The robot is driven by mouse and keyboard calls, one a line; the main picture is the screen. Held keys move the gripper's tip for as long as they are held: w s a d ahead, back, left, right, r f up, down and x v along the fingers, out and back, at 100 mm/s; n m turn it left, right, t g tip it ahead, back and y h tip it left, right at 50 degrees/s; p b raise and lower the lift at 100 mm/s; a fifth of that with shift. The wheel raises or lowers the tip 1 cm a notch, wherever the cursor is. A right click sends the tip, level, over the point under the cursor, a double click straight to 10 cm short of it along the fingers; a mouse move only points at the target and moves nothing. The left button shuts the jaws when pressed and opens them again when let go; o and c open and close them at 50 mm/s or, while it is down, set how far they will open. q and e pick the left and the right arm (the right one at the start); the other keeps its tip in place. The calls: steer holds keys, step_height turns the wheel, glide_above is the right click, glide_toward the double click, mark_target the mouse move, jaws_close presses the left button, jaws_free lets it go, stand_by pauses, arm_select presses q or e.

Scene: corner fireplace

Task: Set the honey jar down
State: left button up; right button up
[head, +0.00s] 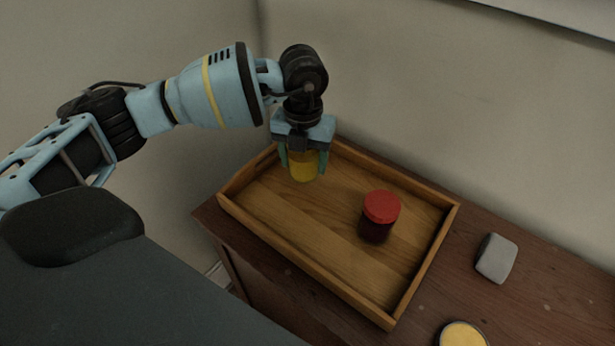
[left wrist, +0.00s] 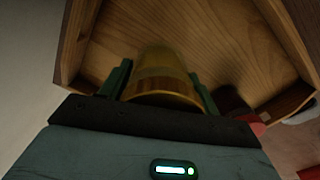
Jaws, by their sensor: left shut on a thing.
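The honey jar (head: 304,166) is yellow-amber and sits between the fingers of my left gripper (head: 304,160), which is shut on it. The jar is upright at the back left part of a wooden tray (head: 300,272). I cannot tell whether its base touches the tray floor. In the left wrist view the honey jar (left wrist: 163,75) shows between the two green fingers, with the tray floor beyond it. The gripper's body hides the top of the jar. My right gripper is not in view.
A dark jar with a red lid (head: 380,212) stands in the right part of the tray. A grey block (head: 496,258) and a round yellow-topped thing (head: 462,335) are on the dark wooden surface (head: 545,285) to the right. Walls rise close behind the tray. The tray's front left floor is clear.

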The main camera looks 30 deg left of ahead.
mark_target(304, 176)
arm_select(q)
steer(key=shift+f, duration=2.5)
steer(key=shift+f, duration=0.1)
steer(key=o, duration=1.3)
steer(key=shift+o, duration=0.2)
step_height(304, 176, up, 12)
steer(key=shift+r, duration=0.1)
